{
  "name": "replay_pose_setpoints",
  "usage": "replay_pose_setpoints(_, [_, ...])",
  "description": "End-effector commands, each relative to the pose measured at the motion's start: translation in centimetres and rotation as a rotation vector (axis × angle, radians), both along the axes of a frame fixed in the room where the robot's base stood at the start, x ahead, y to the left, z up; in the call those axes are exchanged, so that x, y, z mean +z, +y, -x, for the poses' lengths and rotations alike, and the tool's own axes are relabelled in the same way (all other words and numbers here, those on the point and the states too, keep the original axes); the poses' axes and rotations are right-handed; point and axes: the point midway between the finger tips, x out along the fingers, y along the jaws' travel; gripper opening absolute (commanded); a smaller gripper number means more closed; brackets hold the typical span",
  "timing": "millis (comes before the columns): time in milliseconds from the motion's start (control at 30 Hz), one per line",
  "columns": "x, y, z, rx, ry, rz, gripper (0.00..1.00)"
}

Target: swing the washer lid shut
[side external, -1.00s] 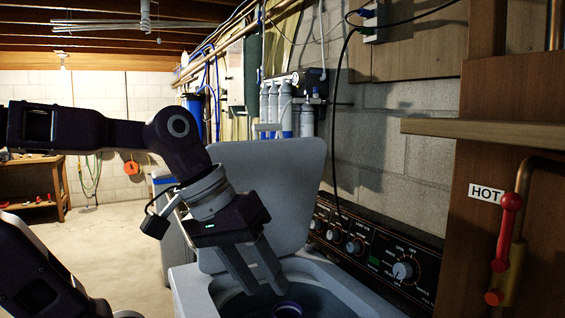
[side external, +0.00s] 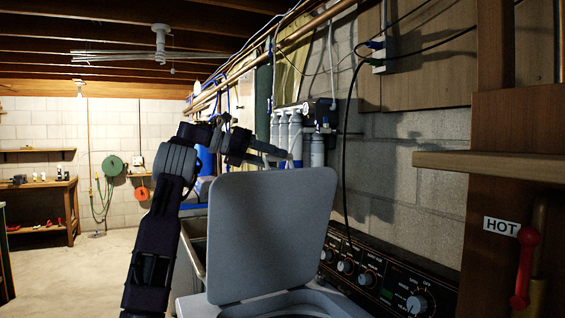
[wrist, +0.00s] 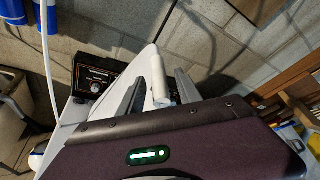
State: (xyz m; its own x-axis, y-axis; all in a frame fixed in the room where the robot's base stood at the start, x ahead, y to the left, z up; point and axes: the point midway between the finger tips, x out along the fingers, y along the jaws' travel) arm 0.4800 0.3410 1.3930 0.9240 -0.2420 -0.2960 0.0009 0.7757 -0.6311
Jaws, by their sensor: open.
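The washer lid (side external: 270,232) is a flat grey panel with rounded corners. It stands raised, nearly upright, at the back of the washer top (side external: 300,303) in the side view, and the tub opening below it is partly visible. My gripper (side external: 284,157) is open, just above the lid's top edge in that view and apparently on its far side. In the wrist view, the open fingers (wrist: 158,92) point away from the camera with a pale, narrow shape between them, perhaps the lid seen edge-on. I cannot tell whether they touch it.
The washer's dark control panel (side external: 385,280) runs along the block wall at right. White filter canisters (side external: 290,135) and pipes are on the wall behind my gripper. A wooden shelf (side external: 490,165) and a red-handled valve (side external: 525,265) stand at the right.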

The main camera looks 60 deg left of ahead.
Motion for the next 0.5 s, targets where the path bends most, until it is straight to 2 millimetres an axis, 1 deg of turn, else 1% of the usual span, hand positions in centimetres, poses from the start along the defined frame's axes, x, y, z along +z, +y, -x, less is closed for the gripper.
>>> replay_pose_setpoints(33, [-0.3, -0.3, -0.8, -0.004, 0.000, 0.000, 0.41])
replay_pose_setpoints(167, [-0.7, -0.6, -2.2, -0.001, 0.001, -0.001, 0.41])
replay_pose_setpoints(433, [-0.8, -0.7, -2.5, 0.001, 0.001, -0.003, 0.41])
replay_pose_setpoints(467, [-0.8, -0.7, -2.5, 0.001, 0.001, -0.003, 0.37])
replay_pose_setpoints(500, [-0.8, -0.7, -2.5, 0.001, 0.001, -0.003, 0.29])
